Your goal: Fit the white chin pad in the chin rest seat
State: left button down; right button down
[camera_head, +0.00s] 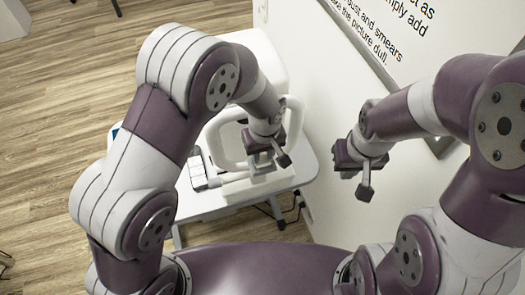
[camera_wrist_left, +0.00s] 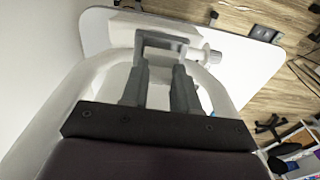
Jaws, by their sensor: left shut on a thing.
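My left gripper (camera_head: 268,160) reaches down at the headrest frame (camera_head: 212,138) of the white eye test instrument. In the left wrist view my left gripper (camera_wrist_left: 160,70) has its two grey fingers a little apart, shut on a pale piece between the tips, apparently the white chin pad (camera_wrist_left: 159,57). A grey bracket (camera_wrist_left: 168,41), likely the chin rest seat, lies just beyond the fingertips. I cannot tell whether pad and seat touch. In the head view my left wrist and fingers hide most of the pad. My right gripper (camera_head: 357,182) hangs empty to the right, its fingers apart.
The instrument stands on a small white table (camera_head: 225,207) close to the wall. White blocks (camera_head: 197,173) lie at its left. A poster (camera_head: 375,35) with black text hangs on the wall. Wooden floor (camera_head: 60,110) is open at the left.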

pick_arm(q)
jog(key=shift+s+d, duration=0.1)
jog(key=shift+s, duration=0.1)
dwell(1.0)
jog(key=shift+f+b, duration=0.5)
jog(key=shift+f, duration=0.1)
dwell(0.4)
jog(key=c, duration=0.8)
grip_release()
